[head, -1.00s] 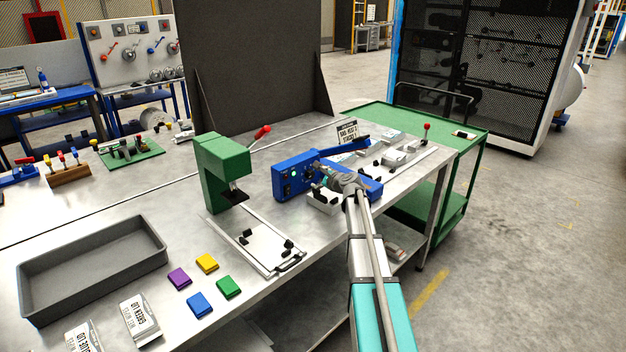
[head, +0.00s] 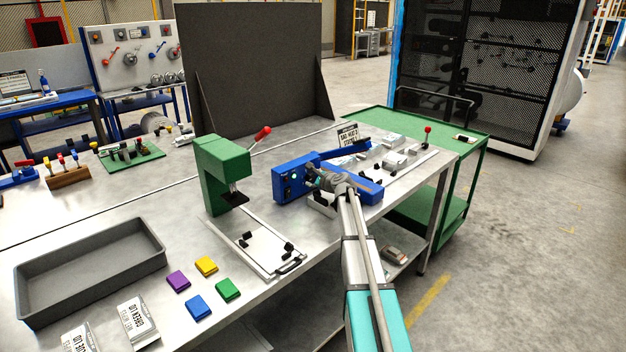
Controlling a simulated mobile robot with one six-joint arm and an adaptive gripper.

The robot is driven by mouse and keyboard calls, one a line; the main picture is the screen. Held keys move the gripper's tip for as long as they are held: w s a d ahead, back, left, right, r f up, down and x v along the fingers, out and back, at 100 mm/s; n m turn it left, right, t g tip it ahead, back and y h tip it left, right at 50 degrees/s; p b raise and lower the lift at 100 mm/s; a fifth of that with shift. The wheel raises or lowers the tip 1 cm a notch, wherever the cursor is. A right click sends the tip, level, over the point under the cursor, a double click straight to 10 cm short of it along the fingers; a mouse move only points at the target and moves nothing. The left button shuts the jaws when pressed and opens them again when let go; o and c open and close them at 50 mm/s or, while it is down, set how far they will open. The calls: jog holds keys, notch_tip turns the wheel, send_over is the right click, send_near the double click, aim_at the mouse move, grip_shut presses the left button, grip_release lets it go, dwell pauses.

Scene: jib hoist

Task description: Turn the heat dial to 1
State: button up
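The blue bag sealer (head: 284,184) stands on the metal workbench, right of the green press. Its front control face shows a small light. The heat dial cannot be made out; my gripper and the small picture size hide the details of that face. My gripper (head: 312,176) is at the right part of the control face, close in front of it. I cannot tell whether it touches the face or a knob, or whether its fingers are open or shut. A small sign (head: 348,135) stands behind the sealer, its text too small to read surely.
A green press (head: 222,165) with a red-knobbed lever stands left of the sealer. A fixture plate (head: 262,252), several coloured blocks (head: 206,265) and a grey tray (head: 90,272) lie at the front left. A dark panel (head: 260,70) rises behind. A green cart (head: 460,140) stands at right.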

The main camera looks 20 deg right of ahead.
jog(key=c, duration=0.6)
jog(key=shift+n, duration=0.3)
jog(key=shift+a+f+n+t+h+b, duration=0.1)
jog(key=shift+f+n+t+h+b, duration=0.1)
jog(key=shift+n+t+h+b, duration=0.55)
jog(key=shift+n+b, duration=0.55)
jog(key=shift+n, duration=0.4)
jog(key=o, duration=1.1)
jog(key=shift+r, duration=0.1)
jog(key=shift+s, duration=0.1)
